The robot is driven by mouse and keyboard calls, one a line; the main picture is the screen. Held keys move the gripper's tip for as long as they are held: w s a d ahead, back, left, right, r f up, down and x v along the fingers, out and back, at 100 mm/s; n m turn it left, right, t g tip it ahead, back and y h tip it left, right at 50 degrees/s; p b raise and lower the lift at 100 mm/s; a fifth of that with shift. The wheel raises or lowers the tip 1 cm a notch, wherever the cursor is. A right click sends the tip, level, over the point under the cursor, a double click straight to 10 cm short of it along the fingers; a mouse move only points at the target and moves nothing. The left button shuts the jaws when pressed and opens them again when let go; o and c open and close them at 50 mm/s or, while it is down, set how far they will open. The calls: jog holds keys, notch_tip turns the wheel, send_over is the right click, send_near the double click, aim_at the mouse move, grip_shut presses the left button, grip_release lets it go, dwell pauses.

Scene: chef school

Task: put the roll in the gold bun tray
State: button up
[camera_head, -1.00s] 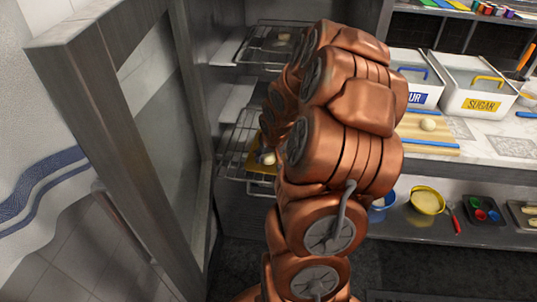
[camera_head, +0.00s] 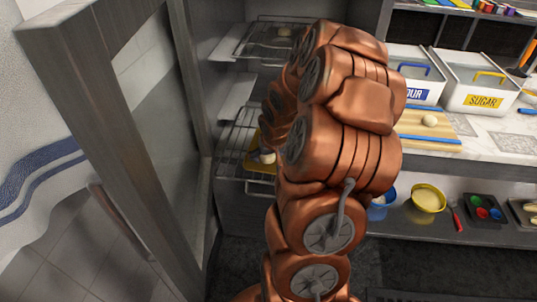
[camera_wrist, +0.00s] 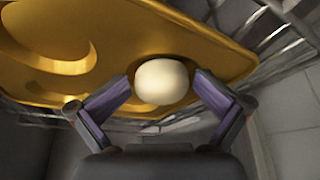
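The roll (camera_wrist: 162,82) is a pale, round piece of dough. In the wrist view it sits between the two fingertips of my gripper (camera_wrist: 163,88), which look closed on its sides. The gold bun tray (camera_wrist: 215,58) is close behind the roll, with rounded hollows on the left. I cannot tell whether the roll touches the tray. In the head view, the tray (camera_head: 263,168) lies on a wire rack in the open cabinet, with a pale roll (camera_head: 267,157) at it. My arm hides most of the tray and the gripper there.
An open cabinet door (camera_head: 110,130) stands at the left. An upper wire rack (camera_head: 262,44) holds a small pale item.

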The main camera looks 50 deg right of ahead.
jog(key=shift+d+r+p, duration=0.1)
jog(key=shift+r+p, duration=0.55)
jog(key=shift+r, duration=0.4)
jog(key=b+v, duration=0.3)
jog(key=v, duration=0.9)
jog(key=s+a+n+g+y, duration=0.1)
jog(key=s+a+n, duration=0.15)
jog(key=a, duration=0.65)
jog(key=s+a+n+g, duration=0.1)
jog(key=s+a, duration=0.2)
jog(key=a, duration=0.6)
jog(key=s+a+n+g+y, duration=0.1)
jog(key=s+a+n+g, duration=0.1)
jog(key=s+a, duration=1)
jog(key=shift+s+f+g, duration=0.5)
jog(key=shift+s+g, duration=0.25)
jog(key=shift+g, duration=0.05)
